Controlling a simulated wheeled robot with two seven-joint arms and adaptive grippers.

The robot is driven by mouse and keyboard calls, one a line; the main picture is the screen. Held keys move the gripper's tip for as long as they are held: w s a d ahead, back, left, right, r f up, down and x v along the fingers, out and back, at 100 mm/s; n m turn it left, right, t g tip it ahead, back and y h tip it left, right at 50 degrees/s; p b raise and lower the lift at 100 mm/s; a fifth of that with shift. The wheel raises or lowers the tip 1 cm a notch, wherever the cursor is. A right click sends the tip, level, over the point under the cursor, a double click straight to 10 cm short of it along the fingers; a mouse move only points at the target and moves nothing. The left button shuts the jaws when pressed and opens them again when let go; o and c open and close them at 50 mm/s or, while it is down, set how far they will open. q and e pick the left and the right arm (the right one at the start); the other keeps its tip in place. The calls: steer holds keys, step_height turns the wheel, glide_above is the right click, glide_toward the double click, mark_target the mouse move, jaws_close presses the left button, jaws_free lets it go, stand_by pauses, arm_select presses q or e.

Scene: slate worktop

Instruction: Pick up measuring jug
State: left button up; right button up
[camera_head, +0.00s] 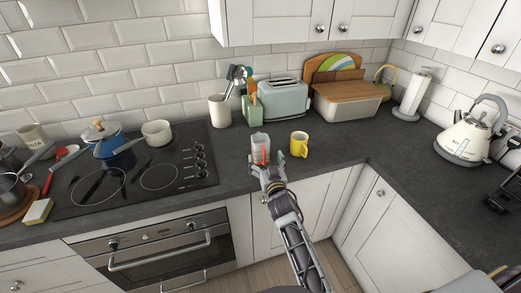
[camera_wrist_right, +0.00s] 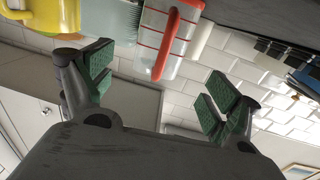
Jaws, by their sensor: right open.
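The measuring jug (camera_head: 260,143) is clear, with red markings and a red handle, and stands on the slate worktop near its front edge. In the right wrist view the jug (camera_wrist_right: 188,33) is ahead of the fingers, with its red handle facing me. My right gripper (camera_head: 267,174) is just in front of the jug in the head view and partly covers its lower part. In the wrist view my right gripper (camera_wrist_right: 160,88) is open, its green-padded fingers wide apart with nothing between them. My left gripper is not in view.
A yellow mug (camera_head: 299,144) stands close to the right of the jug. Behind are a green toaster (camera_head: 285,100), a utensil pot (camera_head: 220,111) and a bread bin (camera_head: 347,102). The hob (camera_head: 140,178) lies left and a kettle (camera_head: 465,138) right. Worktop between mug and kettle is clear.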

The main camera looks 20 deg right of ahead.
mark_target(262, 146)
steer(key=shift+w+d, duration=0.2)
steer(key=shift+w, duration=2)
steer(key=shift+w+d+r+p, duration=0.1)
steer(key=shift+w+r+p, duration=0.2)
steer(key=shift+w, duration=0.4)
steer(key=shift+w+d+r+p, duration=0.15)
steer(key=shift+w+p, duration=0.15)
steer(key=shift+w, duration=0.4)
steer(key=shift+w+f, duration=0.1)
steer(key=shift+w, duration=1.1)
steer(key=shift+c, duration=0.3)
steer(key=c, duration=1.2)
steer(key=shift+o, duration=0.2)
steer(key=shift+r+p, duration=0.3)
steer(key=shift+r, duration=4.75)
